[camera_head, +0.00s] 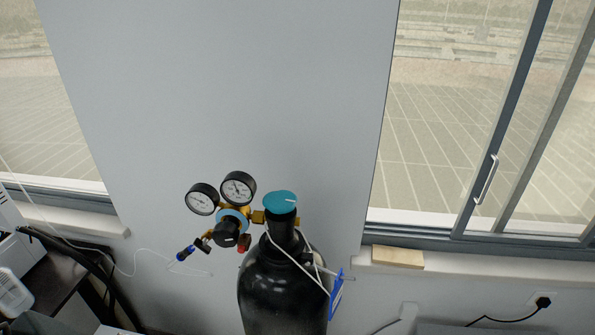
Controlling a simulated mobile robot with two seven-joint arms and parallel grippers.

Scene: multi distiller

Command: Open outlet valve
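A black gas cylinder (284,289) stands upright against the wall, its lower part cut off by the picture edge. A teal round knob (281,202) sits on its top. A brass regulator (258,216) joins the cylinder's left side and carries two round dial gauges, a left one (202,199) and a right one (238,188). A black knob with a blue ring (227,232) faces forward below them. A small fitting with a blue end (186,253) sticks out to the lower left, with a thin clear tube. Neither of my grippers shows in this view.
A blue tag (336,296) hangs by a white cord on the cylinder. Windows flank the wall, with sills below. A wooden block (397,257) lies on the right sill. A power plug (542,302) is at lower right, and white equipment (12,292) and dark cables are at lower left.

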